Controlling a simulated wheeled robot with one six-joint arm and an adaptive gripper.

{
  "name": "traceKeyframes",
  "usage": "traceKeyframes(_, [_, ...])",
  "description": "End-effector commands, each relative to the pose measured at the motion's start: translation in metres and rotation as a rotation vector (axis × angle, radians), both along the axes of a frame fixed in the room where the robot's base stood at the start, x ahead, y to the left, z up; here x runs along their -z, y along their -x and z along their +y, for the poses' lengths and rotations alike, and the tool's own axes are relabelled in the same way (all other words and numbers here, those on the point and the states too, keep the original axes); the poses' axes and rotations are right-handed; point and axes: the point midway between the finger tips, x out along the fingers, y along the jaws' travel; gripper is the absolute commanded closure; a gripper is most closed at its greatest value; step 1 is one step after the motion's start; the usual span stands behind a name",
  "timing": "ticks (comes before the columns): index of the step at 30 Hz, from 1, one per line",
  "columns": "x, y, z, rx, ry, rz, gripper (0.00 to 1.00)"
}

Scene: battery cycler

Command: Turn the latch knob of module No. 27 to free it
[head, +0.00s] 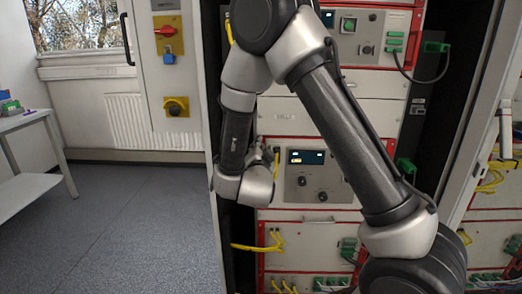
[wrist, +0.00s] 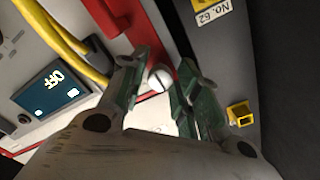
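In the wrist view, a round silver latch knob (wrist: 159,78) with a slot across its face sits beside a red strip on a white panel. My gripper (wrist: 164,64) is open, with its green-padded fingers on either side of the knob. The left finger is very close to the knob; I cannot tell if it touches. A small gap shows before the right finger. In the head view my arm covers much of the rack and my gripper is mostly hidden. A module panel (head: 312,187) with a lit display and dark knobs shows there. No No. 27 label is readable.
In the wrist view, a display reading OFF (wrist: 54,88), yellow cables (wrist: 75,52), a red handle (wrist: 98,14), a label seemingly reading No. 62 (wrist: 212,12) and a yellow socket (wrist: 238,113) are close by. Open floor (head: 130,225) lies left of the rack.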

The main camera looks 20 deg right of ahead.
Motion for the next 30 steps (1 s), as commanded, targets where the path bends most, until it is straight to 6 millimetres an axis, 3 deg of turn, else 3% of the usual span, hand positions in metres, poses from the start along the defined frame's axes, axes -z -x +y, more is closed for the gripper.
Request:
traceKeyframes(1, [-0.0001, 0.0001, 0.0001, 0.0, 0.0, 0.0, 0.69])
traceKeyframes(6, [0.0, 0.0002, 0.0002, 0.0, 0.0, 0.0, 1.0])
traceKeyframes(19, [0.0002, 0.0006, 0.0001, -0.001, 0.059, 0.02, 1.0])
traceKeyframes(30, [0.0006, 0.0007, 0.0001, 0.0, 0.327, 0.108, 1.0])
